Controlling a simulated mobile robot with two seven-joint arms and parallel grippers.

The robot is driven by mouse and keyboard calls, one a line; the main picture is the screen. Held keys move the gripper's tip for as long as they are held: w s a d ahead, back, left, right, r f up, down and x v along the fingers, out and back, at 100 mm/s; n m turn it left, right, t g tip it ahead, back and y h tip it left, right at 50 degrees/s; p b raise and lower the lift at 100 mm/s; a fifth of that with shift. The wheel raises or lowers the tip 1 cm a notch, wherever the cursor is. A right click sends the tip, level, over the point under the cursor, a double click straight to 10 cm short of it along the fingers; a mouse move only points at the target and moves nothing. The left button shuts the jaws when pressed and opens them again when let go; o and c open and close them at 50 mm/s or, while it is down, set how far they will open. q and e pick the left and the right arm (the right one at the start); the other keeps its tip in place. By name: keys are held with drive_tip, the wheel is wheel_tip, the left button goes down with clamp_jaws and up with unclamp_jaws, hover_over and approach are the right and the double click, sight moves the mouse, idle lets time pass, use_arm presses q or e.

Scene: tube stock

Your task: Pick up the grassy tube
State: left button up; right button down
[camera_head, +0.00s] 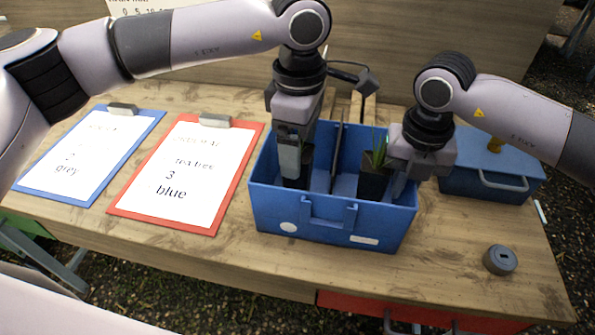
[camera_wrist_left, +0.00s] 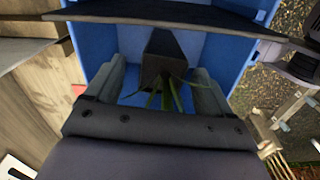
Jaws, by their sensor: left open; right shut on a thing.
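A dark square tube with upright, grass-like green leaves (camera_head: 373,180) stands in the right compartment of the blue crate (camera_head: 275,208). My right gripper (camera_head: 391,178) is shut on this tube from the right side. Another dark tube (camera_head: 304,170) is in the left compartment, partly hidden by my left gripper (camera_head: 291,168). In the left wrist view this tube (camera_wrist_left: 163,55) has thin green leaves and lies between the two fingers of the open left gripper (camera_wrist_left: 160,92), with gaps at both sides. I cannot tell whether any finger touches it.
A thin divider (camera_head: 337,158) splits the crate. A red clipboard (camera_head: 140,205) and a blue clipboard (camera_head: 30,180) lie to the left. A second blue container (camera_head: 465,184) stands behind the right arm. A grey round object (camera_head: 500,260) sits on the bench (camera_head: 450,265) at front right.

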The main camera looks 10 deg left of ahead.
use_arm(q)
wheel_tip(320, 180, down, 5)
drive_tip(key=shift+s+a+r, duration=0.1)
drive_tip(key=shift+a+r, duration=0.05)
drive_tip(key=c, duration=1.1)
drive_tip(key=shift+c, duration=0.2)
drive_tip(key=shift+r, duration=0.1)
wheel_tip(320, 180, up, 10)
use_arm(e)
drive_tip(key=c, duration=1.1)
unclamp_jaws()
drive_tip(key=shift+c, duration=0.2)
drive_tip(key=shift+r, duration=0.15)
